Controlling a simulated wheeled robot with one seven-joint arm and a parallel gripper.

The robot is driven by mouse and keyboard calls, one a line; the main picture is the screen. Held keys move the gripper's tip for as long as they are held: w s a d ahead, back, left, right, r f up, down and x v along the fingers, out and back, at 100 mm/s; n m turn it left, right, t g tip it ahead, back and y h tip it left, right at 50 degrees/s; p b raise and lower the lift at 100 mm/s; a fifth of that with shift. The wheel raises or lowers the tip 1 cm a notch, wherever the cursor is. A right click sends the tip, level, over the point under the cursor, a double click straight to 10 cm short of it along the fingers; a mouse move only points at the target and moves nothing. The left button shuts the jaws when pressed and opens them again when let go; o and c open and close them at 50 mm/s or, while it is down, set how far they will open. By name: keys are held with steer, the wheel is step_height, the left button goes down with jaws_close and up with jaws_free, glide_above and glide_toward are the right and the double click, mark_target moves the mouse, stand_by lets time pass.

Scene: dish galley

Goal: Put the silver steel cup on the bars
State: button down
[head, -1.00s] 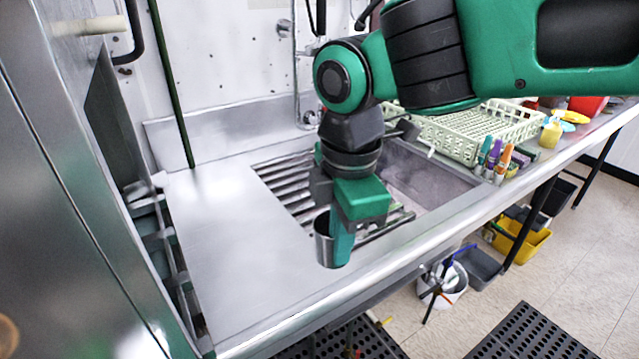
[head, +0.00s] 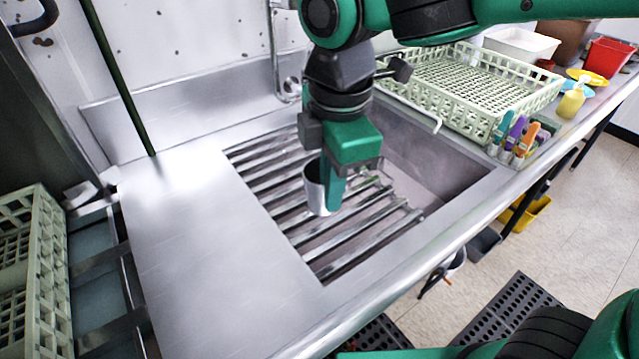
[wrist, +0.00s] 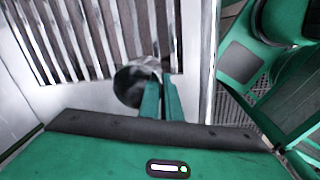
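The silver steel cup (head: 315,188) is upright in the head view, held at its right side by the green fingers of my gripper (head: 332,190). In the wrist view the cup (wrist: 130,84) shows its dark opening beside the two close-set fingers (wrist: 161,100), which are shut on its wall. The metal bars (head: 345,227) span the left part of the sink in the head view, and the cup appears over them. Its base looks close to the bars, but I cannot tell whether it touches. The bars (wrist: 95,30) also show in the wrist view.
A steel counter (head: 200,250) lies bare left of the bars. Right of them is the open sink basin (head: 440,160). A pale dish rack (head: 480,85) stands behind it, with several coloured-handled tools (head: 515,135) beside it. A faucet pipe (head: 275,50) rises at the back.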

steer(key=shift+a, duration=0.1)
steer(key=w+d+f, duration=0.1)
steer(key=w+f, duration=0.1)
steer(key=w, duration=0.1)
steer(key=w+d+f, duration=0.1)
steer(key=w+f, duration=0.2)
steer(key=w, duration=0.1)
steer(key=w+d+f, duration=0.1)
steer(key=w+f, duration=0.1)
steer(key=w, duration=0.2)
steer(key=shift+d+f, duration=0.15)
steer(key=shift+d, duration=0.05)
steer(key=shift+f, duration=1.9)
steer(key=c, duration=2)
jaws_free()
steer(key=shift+f, duration=0.1)
steer(key=r, duration=0.8)
steer(key=s+r, duration=0.1)
steer(key=r, duration=0.3)
steer(key=shift+d+r, duration=0.15)
